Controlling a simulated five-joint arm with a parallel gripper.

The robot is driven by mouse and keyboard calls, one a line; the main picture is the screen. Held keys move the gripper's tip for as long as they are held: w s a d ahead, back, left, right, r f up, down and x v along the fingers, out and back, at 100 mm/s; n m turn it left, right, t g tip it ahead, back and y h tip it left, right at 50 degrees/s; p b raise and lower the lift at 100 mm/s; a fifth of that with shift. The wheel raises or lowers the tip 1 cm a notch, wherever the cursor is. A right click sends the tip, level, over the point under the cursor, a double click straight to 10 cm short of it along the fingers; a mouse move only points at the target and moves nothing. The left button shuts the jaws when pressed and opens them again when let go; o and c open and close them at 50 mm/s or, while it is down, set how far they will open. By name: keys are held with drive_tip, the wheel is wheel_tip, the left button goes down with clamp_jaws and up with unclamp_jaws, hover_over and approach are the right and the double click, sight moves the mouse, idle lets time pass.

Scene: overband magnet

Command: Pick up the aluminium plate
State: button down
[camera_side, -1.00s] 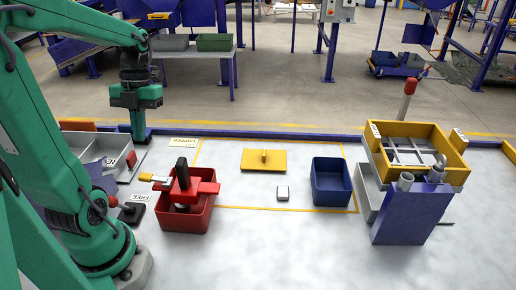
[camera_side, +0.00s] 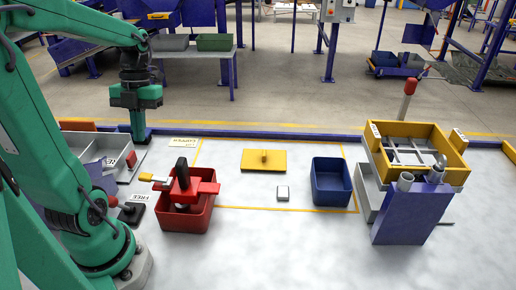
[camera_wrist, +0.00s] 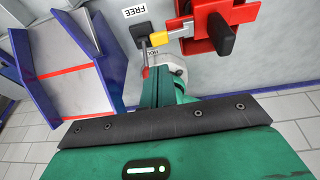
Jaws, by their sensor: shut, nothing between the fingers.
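In the side view a small silver-grey square plate (camera_side: 283,193), which looks like the aluminium plate, lies flat on the pale table. It sits between the yellow plate with a knob (camera_side: 264,160) and the blue bin (camera_side: 331,181). My gripper (camera_side: 138,138) is at the left, pointing down with its fingers together and empty. It is well left of the grey plate and apart from it. In the wrist view my gripper (camera_wrist: 158,85) is partly seen over the dark gripper body. The grey plate is not in the wrist view.
A red bin (camera_side: 184,218) with a red magnet piece and black handle (camera_side: 182,173) stands near my arm. A yellow-framed sorter (camera_side: 453,168) and a blue box (camera_side: 408,215) stand at the right. A grey divided tray (camera_side: 112,158) lies at left. The front middle of the table is clear.

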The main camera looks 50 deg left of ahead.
drive_tip(key=c, duration=0.9)
unclamp_jaws()
